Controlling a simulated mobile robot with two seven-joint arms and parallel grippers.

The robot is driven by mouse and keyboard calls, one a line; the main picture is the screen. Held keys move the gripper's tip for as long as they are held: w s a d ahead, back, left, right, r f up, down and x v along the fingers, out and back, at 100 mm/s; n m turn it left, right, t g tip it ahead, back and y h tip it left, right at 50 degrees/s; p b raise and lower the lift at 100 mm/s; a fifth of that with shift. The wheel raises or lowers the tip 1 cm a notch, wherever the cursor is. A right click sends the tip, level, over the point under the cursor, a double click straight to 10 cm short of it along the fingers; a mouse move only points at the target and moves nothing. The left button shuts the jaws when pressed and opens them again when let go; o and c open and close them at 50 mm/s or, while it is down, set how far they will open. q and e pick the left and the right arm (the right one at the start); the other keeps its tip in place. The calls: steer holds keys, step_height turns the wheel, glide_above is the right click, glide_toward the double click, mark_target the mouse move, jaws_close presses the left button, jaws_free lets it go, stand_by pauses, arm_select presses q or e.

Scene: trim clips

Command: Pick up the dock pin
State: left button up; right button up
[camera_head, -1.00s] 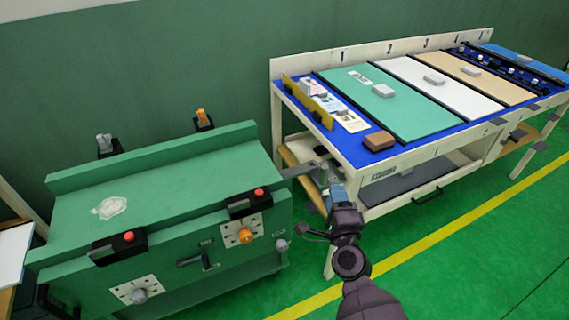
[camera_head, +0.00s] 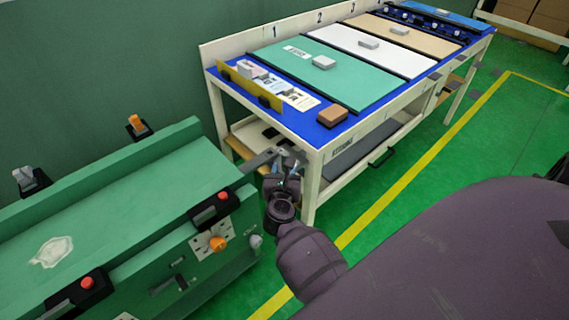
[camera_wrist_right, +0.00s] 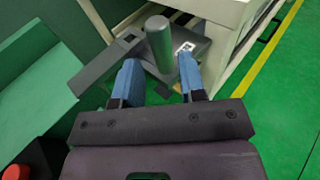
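The dock pin, a grey-green upright cylinder (camera_wrist_right: 160,42), stands on a grey plate (camera_wrist_right: 194,45) in the right wrist view. My right gripper (camera_wrist_right: 157,68) is open, its two blue fingers pointing at the pin. The pin shows in the gap between the fingertips, with clear space on both sides. In the head view my right gripper (camera_head: 284,180) is at the gap between the green bench and the white-framed table; I cannot make out the pin clearly there. My left gripper is not in view.
The green bench (camera_head: 130,205) with red buttons and knobs is on the left. The white-framed table (camera_head: 312,165) with coloured panels and a brown block (camera_head: 332,115) stands behind and right. A grey bar (camera_wrist_right: 108,65) reaches towards the pin's plate. Green floor is clear at right.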

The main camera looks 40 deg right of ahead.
steer(key=shift+b+x, duration=0.3)
steer(key=shift+x, duration=3.05)
steer(key=shift+s+r, duration=0.1)
jaws_close()
